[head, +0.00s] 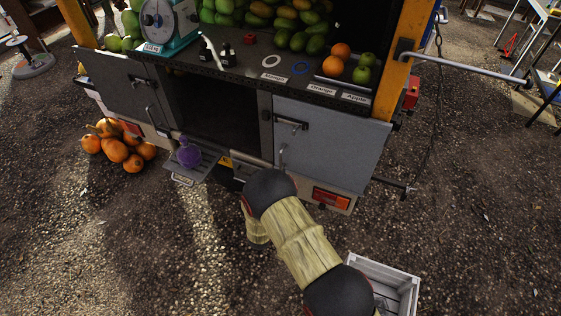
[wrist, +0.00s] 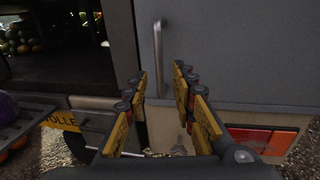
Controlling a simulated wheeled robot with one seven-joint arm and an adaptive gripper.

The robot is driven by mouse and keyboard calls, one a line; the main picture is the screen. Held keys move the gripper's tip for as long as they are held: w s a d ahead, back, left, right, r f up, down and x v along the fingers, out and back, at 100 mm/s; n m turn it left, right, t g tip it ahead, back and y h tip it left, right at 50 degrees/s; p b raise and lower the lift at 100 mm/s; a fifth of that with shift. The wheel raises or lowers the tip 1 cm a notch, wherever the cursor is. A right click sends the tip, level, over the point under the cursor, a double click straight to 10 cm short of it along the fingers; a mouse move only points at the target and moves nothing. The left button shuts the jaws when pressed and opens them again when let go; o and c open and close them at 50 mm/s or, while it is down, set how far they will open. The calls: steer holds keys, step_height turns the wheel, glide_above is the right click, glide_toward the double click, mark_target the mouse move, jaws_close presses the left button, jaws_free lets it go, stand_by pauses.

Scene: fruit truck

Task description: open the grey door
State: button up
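A grey door (head: 335,148) closes the right side of the truck's rear. It has a black latch (head: 290,123) at its upper left and a thin upright metal handle (head: 283,154) at its lower left. In the wrist view the door (wrist: 235,55) fills the upper right, and its handle (wrist: 158,50) stands upright ahead of the fingertips. My gripper (wrist: 160,80) is open and empty, apart from the handle. The handle lines up with the gap between the fingers. In the head view my arm hides the gripper.
A dark open compartment (head: 215,108) lies left of the door, with another grey panel (head: 115,85) beyond. A purple object (head: 188,152) rests on a low ledge. Fruit stands on the counter (head: 240,75). A white crate (head: 397,275) is on the ground at lower right, and pumpkins (head: 115,150) at left.

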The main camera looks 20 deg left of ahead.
steer(key=w, duration=0.2)
steer(key=w+b, duration=0.1)
steer(key=w, duration=0.2)
steer(key=w+a, duration=0.1)
steer(key=w, duration=0.1)
steer(key=shift+w+r+b, duration=0.25)
steer(key=shift+w+b, duration=0.1)
steer(key=shift+b, duration=0.05)
steer(key=shift+c, duration=1.3)
steer(key=c, duration=0.4)
jaws_close()
